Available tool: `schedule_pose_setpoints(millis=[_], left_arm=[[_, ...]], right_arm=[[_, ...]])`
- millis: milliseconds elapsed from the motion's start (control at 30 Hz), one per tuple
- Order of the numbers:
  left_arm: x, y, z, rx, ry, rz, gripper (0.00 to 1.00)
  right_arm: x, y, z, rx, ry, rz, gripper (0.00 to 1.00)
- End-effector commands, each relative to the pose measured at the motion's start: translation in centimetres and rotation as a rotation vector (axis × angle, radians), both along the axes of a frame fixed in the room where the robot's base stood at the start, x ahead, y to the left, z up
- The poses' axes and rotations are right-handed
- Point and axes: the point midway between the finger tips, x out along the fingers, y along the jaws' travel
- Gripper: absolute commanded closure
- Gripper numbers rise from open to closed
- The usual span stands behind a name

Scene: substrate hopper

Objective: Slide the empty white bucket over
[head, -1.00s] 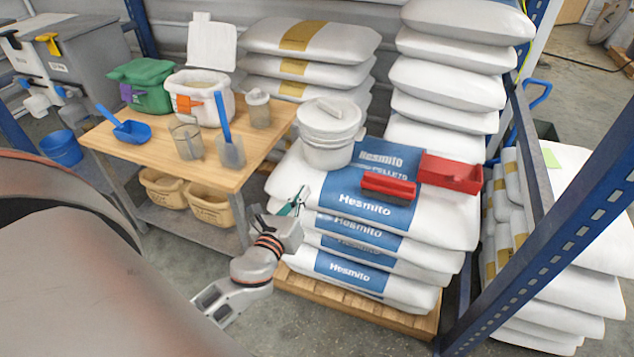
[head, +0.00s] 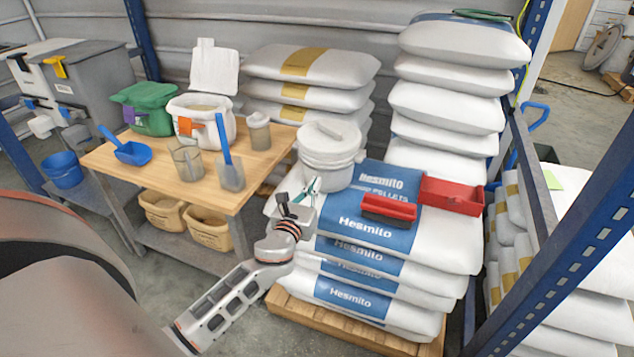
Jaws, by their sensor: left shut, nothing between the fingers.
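The white bucket (head: 327,158) stands upright on the top bag of the stack labelled Hesmito (head: 430,240), near its back left corner. A pale lid or cover with a raised bar shows on its top, so I cannot see inside it. My left gripper (head: 311,190) comes up from below at the stack's left edge. Its teal-tipped fingers are shut and empty, just in front of the bucket's lower left side. I cannot tell whether they touch it. My right gripper is not in view.
A red brush (head: 388,209) and a red scoop (head: 452,196) lie right of the bucket on the bags. A wooden table (head: 205,189) with containers stands left. Taller bag piles (head: 445,105) rise behind. A blue rack post (head: 560,220) bounds the right.

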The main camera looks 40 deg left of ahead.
Motion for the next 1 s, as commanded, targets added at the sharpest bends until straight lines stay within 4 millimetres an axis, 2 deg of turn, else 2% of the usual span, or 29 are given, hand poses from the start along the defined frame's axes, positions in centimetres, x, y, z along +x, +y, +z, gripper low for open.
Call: schedule_pose_setpoints(millis=[200, 667, 767, 1000], left_arm=[[1.8, 0.5, -0.1, 0.0, 0.001, 0.0, 1.0], [2.3, 0.7, 0.0, 0.0, 0.0, 0.0, 1.0], [3.3, 0.9, 0.0, 0.002, 0.0, 0.0, 1.0], [8.0, 2.3, -0.1, 0.002, 0.001, 0.0, 1.0]], right_arm=[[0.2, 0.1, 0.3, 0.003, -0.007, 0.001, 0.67], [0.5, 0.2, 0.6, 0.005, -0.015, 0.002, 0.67], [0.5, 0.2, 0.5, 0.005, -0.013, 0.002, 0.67], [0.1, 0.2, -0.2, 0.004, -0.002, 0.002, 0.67]])
